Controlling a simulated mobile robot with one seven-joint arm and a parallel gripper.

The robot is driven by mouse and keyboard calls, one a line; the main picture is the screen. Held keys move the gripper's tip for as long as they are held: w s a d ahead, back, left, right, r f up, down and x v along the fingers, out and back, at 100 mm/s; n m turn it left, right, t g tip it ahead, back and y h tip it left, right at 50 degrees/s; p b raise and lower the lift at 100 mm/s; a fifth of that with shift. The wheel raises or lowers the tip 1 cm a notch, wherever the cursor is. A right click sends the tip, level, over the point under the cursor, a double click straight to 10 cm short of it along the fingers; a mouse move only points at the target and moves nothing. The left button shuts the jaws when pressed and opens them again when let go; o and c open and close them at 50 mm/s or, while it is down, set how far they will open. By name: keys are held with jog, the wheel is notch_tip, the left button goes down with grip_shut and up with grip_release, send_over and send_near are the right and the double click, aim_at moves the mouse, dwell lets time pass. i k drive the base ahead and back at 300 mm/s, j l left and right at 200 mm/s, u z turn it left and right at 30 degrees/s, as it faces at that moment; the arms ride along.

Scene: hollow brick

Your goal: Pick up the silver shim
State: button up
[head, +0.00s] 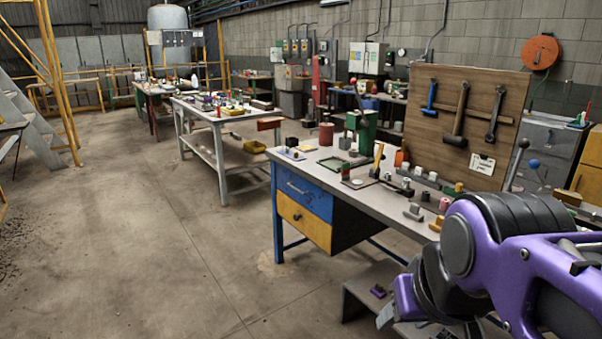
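I cannot single out the silver shim; many small parts are on the near workbench (335,192) and are too small to tell apart. Among them are a small grey metal piece (413,212) near the front edge and a flat square plate with a pale round spot (358,182). My purple and black arm fills the lower right corner and hides the right end of the bench.
A second table (205,112) stands farther back. The concrete floor at left is clear.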

aim_at(419, 171)
jog(key=i+j+u, duration=0.1)
jog(key=i+u, duration=0.25)
jog(key=i, duration=0.15)
jog(key=i+u, duration=0.3)
jog(key=i, duration=0.15)
jog(key=i+j+z, duration=0.1)
jog(key=i, duration=0.45)
jog(key=i+j+z, duration=0.1)
jog(key=i, duration=0.45)
jog(key=i+z, duration=0.15)
jog(key=z, duration=0.25)
jog(key=i+z, duration=0.15)
jog(key=z, duration=0.25)
jog(key=i+z, duration=0.15)
jog(key=z, duration=0.25)
